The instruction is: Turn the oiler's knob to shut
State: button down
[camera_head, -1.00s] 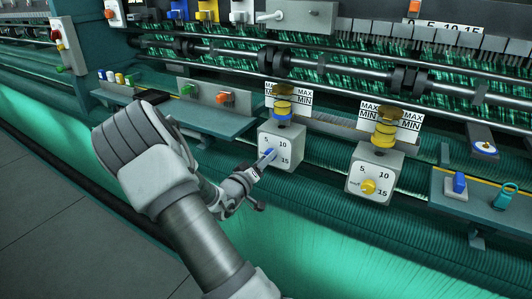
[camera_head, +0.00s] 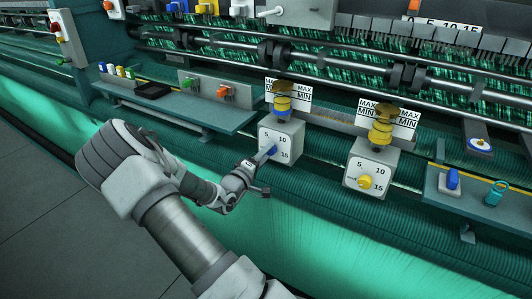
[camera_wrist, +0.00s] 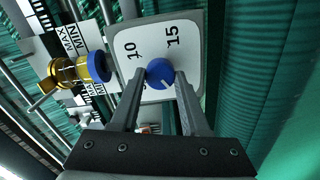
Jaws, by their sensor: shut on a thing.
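A pale grey oiler box (camera_head: 281,127) has a dial marked 5, 10, 15 and a yellow-banded glass (camera_head: 282,105) with a blue collar above. Its blue knob (camera_wrist: 153,66) sits at the dial's middle and carries a white line. My gripper (camera_head: 267,153) reaches it from the lower left. In the wrist view my gripper (camera_wrist: 160,78) has one finger on each side of the blue knob, shut on it. The fingers partly cover the dial's lower part.
A second oiler (camera_head: 362,151) with a yellow knob (camera_head: 365,182) stands to the right. A shelf with orange and green switches (camera_head: 222,91) lies to the left. A ledge with a blue switch (camera_head: 453,179) is at far right. Rollers and netting run behind.

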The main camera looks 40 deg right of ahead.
dwell(0.3)
jog(key=shift+c, duration=1.9)
grip_release()
jog(key=b+v, duration=0.1)
jog(key=v, duration=1.6)
jog(key=shift+a, duration=0.2)
